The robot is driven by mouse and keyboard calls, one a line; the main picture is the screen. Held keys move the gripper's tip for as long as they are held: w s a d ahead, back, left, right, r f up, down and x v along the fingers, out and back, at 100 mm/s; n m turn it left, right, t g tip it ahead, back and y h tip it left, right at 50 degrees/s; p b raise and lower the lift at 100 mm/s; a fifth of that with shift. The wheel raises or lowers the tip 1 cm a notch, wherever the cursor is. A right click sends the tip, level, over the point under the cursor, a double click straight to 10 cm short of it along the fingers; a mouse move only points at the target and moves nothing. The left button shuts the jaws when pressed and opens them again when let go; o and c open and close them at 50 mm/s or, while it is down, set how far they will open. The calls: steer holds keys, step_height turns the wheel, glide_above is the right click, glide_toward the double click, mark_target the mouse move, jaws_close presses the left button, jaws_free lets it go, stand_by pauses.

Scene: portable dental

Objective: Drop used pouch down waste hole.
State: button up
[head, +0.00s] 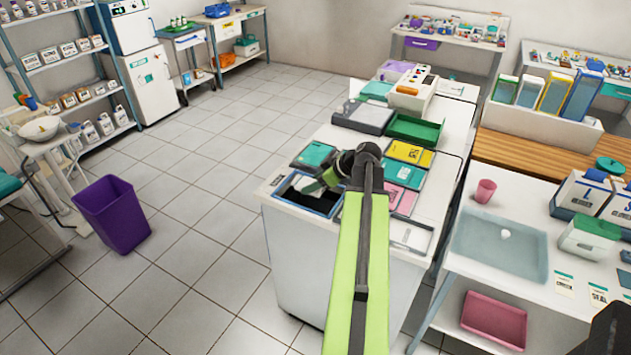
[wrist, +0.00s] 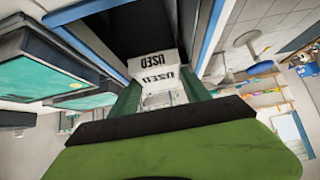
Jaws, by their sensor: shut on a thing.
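The used pouch (wrist: 153,64) is white with black "USED" lettering. It sits between the green fingers of my gripper (wrist: 160,88), which is shut on it. In the head view my gripper (head: 328,180) is over the waste hole (head: 318,203), a dark opening with a blue-edged frame at the near left of the white cabinet top. In the wrist view the dark opening (wrist: 115,32) lies just beyond the pouch, between blue edges. The gripper partly hides the pouch in the head view. I cannot tell how far the pouch is above the opening.
A teal tray (head: 313,155) lies just behind the hole. Yellow (head: 410,153) and pink (head: 403,200) items lie to the right. A green tray (head: 415,130) is farther back. A purple bin (head: 112,215) stands on the open floor at left.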

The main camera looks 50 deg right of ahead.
steer(key=o, duration=1.4)
steer(key=p+v, duration=1.2)
steer(key=v, duration=0.5)
steer(key=shift+s+r, duration=0.15)
